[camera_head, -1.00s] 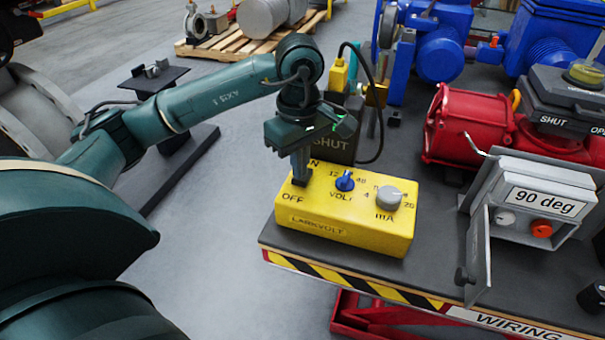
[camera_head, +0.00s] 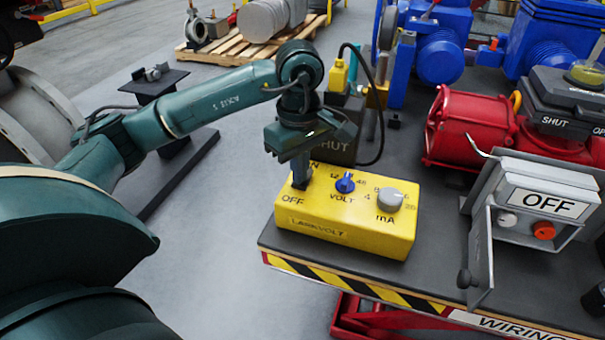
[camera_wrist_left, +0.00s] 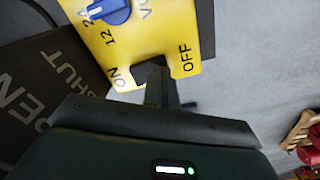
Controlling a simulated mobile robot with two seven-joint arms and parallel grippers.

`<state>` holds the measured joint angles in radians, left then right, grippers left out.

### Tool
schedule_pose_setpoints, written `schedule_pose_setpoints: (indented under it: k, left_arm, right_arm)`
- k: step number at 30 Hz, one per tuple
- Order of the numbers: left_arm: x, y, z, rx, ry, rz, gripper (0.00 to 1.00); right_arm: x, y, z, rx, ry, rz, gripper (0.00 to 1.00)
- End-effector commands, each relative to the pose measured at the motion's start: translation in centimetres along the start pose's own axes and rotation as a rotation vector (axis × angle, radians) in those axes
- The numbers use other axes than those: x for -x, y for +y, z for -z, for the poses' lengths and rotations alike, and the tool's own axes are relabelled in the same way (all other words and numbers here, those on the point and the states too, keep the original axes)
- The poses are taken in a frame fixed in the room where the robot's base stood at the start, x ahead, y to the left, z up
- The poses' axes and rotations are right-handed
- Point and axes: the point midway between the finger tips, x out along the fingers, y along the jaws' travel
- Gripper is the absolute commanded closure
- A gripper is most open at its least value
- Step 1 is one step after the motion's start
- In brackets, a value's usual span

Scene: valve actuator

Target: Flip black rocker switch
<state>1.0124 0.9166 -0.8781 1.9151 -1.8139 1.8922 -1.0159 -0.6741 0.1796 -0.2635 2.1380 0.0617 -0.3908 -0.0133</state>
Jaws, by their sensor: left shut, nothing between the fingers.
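The yellow control box (camera_head: 345,222) stands on the dark table top, with a blue VOLT knob (camera_head: 345,183) and a grey mA knob (camera_head: 390,199) on its top. The black rocker switch (camera_wrist_left: 152,73) lies between the ON and OFF labels at the box's left end; only part of it shows in the left wrist view. My left gripper (camera_head: 300,184) is shut and empty, pointing down with its fingertips at the switch, near the OFF label. The fingers hide most of the switch in the head view. Whether they touch it I cannot tell. My right gripper is not in view.
A grey box with an OFF display (camera_head: 548,203) and an open door (camera_head: 479,258) stands to the right. A red actuator (camera_head: 465,137) is behind it. A black SHUT block (camera_head: 340,148) with a cable stands just behind the yellow box.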

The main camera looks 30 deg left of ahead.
Motion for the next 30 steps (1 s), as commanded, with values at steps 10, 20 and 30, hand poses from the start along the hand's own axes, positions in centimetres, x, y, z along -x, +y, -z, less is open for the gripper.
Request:
schedule_pose_setpoints:
  k: [10, 20, 30]
  left_arm:
    - [3.1, 0.1, 0.0, 0.001, 0.0, -0.003, 1.0]
    - [5.8, 0.0, 0.0, 0.001, 0.0, -0.002, 1.0]
    - [6.7, 0.0, 0.0, 0.001, 0.0, -0.002, 1.0]
  right_arm:
    - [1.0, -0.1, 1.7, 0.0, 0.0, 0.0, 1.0]
    - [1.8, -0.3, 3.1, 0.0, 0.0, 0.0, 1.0]
    - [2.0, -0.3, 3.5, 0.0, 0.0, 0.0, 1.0]
